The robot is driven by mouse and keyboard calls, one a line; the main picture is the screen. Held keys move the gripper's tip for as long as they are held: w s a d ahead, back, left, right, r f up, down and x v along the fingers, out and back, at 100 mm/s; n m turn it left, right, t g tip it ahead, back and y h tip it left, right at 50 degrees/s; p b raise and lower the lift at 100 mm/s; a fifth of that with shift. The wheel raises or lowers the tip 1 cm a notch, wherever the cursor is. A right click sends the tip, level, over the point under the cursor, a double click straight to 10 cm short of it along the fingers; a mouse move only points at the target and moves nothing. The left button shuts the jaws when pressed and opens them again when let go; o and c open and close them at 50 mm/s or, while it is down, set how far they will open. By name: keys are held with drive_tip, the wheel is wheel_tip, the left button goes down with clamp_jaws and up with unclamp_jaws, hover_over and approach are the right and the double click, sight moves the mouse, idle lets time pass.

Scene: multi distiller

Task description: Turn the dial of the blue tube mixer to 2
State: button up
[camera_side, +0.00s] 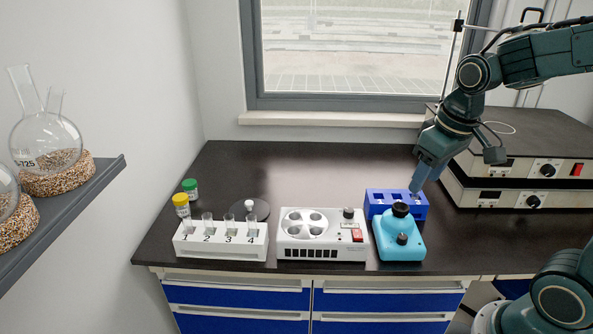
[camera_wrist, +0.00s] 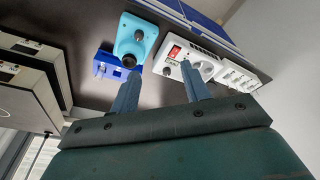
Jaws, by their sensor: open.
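The blue tube mixer (camera_side: 389,241) is a light blue device standing at the front right of the dark bench. It has a black cup (camera_side: 400,209) on top and a dark round dial (camera_side: 402,239) on its front slope. The number the dial points to is too small to read. The mixer also shows in the wrist view (camera_wrist: 150,43), with its dial (camera_wrist: 139,35) beyond the black cup. My gripper (camera_side: 415,189) is open and empty, above and behind the mixer near the dark blue rack. Its two fingers stand apart in the wrist view (camera_wrist: 157,75).
The dark blue rack (camera_side: 420,212) stands right behind the mixer. A white device (camera_side: 300,253) with round wells, a knob and a red switch stands left of it. Further left is a white rack (camera_side: 220,250) with numbered tubes. Stacked hotplates (camera_side: 520,170) stand at right.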

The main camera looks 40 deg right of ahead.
drive_tip(key=s+a+r+n+t, duration=0.1)
drive_tip(key=s+a+r+t, duration=0.1)
drive_tip(key=s, duration=0.4)
drive_tip(key=shift+s+a+r+y, duration=0.25)
drive_tip(key=shift+a+r, duration=0.5)
drive_tip(key=shift+a, duration=0.4)
drive_tip(key=shift+s+a+r+t, duration=0.1)
drive_tip(key=shift+s+a+t, duration=0.15)
drive_tip(key=shift+s, duration=0.25)
drive_tip(key=shift+s+a+r+t, duration=0.1)
drive_tip(key=shift+s+a+t, duration=0.15)
drive_tip(key=shift+s, duration=0.25)
